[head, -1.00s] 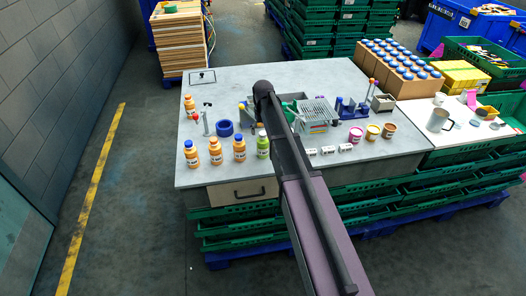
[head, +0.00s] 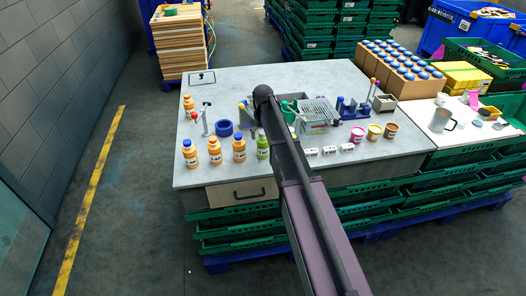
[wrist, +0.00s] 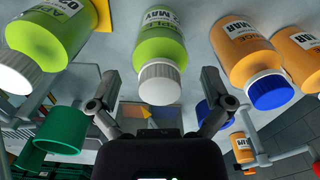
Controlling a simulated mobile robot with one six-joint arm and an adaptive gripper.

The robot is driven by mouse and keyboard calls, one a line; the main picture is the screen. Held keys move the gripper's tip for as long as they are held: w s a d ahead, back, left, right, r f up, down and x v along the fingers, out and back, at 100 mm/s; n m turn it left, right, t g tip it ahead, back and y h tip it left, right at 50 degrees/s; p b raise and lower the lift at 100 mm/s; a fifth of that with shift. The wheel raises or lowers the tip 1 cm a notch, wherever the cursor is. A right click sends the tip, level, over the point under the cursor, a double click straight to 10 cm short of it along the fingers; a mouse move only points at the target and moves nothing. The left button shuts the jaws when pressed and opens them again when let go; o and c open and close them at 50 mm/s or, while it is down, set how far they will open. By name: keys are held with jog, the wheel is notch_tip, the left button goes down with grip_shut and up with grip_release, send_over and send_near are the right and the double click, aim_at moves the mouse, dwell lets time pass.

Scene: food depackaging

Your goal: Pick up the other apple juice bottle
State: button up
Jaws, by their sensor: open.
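In the wrist view a green bottle (wrist: 160,45) with a white cap and a partly readable label is ahead of my gripper (wrist: 160,76). My gripper is open and empty, its fingers to either side of the cap. A second green bottle (wrist: 45,38) with a white cap is at the upper left, cut off by the frame. In the head view one green bottle (head: 263,146) stands near the table's front edge, left of my arm. My arm hides the gripper and part of the table there.
Orange bottles with blue caps (wrist: 252,62) stand close on the right in the wrist view. A green cup (wrist: 62,132) is at lower left. In the head view a blue ring (head: 224,128) and a wire rack (head: 318,112) are on the grey table (head: 240,80).

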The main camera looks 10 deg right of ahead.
jog(key=shift+f+b, duration=0.85)
jog(key=shift+f, duration=0.35)
jog(key=shift+c, duration=0.2)
jog(key=c, duration=1.1)
jog(key=shift+r, duration=0.15)
jog(key=shift+r+p, duration=1.7)
jog(key=shift+p, duration=0.1)
jog(key=s+d+r+p, duration=0.1)
jog(key=s+d, duration=0.1)
jog(key=s, duration=1.4)
jog(key=shift+r, duration=0.2)
jog(key=shift+w, duration=0.1)
